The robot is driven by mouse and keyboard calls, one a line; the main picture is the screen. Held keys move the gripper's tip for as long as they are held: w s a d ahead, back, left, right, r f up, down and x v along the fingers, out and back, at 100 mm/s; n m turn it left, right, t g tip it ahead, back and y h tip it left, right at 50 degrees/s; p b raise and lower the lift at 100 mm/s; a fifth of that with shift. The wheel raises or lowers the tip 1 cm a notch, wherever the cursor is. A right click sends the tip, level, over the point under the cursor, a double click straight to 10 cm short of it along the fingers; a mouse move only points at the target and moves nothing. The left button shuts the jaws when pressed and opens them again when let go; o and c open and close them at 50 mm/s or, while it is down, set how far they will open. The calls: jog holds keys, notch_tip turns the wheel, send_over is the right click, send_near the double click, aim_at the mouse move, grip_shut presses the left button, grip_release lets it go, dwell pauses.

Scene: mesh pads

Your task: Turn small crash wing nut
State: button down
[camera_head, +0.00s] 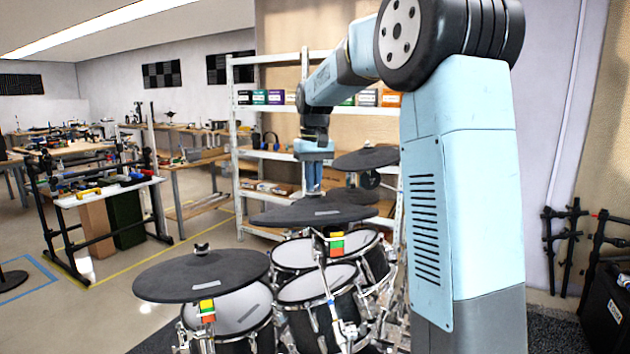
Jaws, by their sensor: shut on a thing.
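My gripper (313,188) points straight down at the top centre of the middle dark cymbal pad (285,215). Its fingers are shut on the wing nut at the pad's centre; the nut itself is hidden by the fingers. The middle pad sits on its stand, slightly tilted, with a green, yellow and red marked block below it. Which pad is the small crash is not marked legibly.
A larger cymbal pad (170,279) with a wing nut (202,248) on top stands front left. Another pad (366,158) is behind to the right. Mesh drums (318,284) stand below. A white shelf (236,150) is behind; open floor lies left.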

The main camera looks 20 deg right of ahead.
jog(key=shift+d, duration=0.1)
jog(key=shift+m, duration=0.3)
jog(key=m, duration=0.3)
jog(key=shift+a+m, duration=0.3)
jog(key=m+h, duration=0.1)
jog(key=m, duration=0.5)
jog(key=shift+a, duration=0.15)
jog(key=m+g, duration=0.1)
jog(key=m, duration=0.5)
jog(key=shift+w+a, duration=0.1)
jog(key=shift+w, duration=0.05)
jog(key=shift+w+m, duration=0.1)
jog(key=shift+m, duration=2.7)
